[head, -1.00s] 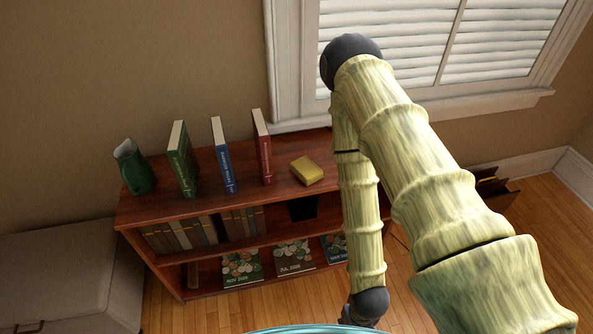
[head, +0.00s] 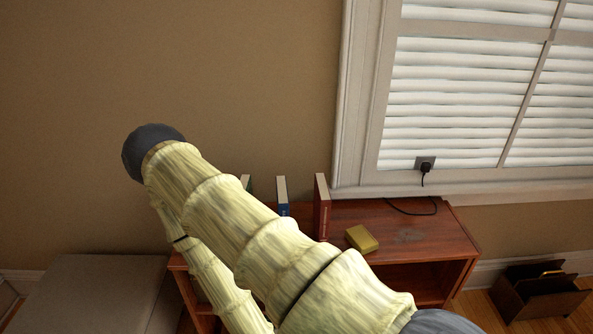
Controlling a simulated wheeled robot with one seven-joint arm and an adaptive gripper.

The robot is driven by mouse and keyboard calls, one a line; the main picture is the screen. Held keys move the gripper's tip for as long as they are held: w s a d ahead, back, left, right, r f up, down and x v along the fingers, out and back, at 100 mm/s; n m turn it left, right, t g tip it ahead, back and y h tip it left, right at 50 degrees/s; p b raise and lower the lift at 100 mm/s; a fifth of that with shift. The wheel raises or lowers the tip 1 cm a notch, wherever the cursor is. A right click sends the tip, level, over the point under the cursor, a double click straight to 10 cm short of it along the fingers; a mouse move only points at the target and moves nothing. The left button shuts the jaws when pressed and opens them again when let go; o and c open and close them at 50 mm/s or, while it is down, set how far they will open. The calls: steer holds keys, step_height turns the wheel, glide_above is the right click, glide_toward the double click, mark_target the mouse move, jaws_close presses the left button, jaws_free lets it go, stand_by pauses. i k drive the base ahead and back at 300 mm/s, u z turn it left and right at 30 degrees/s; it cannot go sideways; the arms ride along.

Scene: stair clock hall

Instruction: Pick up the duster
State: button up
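I cannot pick out a duster for certain. A small yellow block-like thing (head: 361,239) lies on top of the reddish-brown bookcase (head: 424,234), right of the red book; it could be a folded yellow cloth or a small box. My gripper is out of view. My pale ribbed arm crosses the head view from lower right to upper left and hides the bookcase's left part.
A grey bench (head: 95,295) stands left; a brown rack (head: 540,290) stands right.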

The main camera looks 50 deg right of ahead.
mark_target(360, 237)
steer(key=u, duration=1.5)
steer(key=k, duration=1.75)
steer(key=z, duration=1.9)
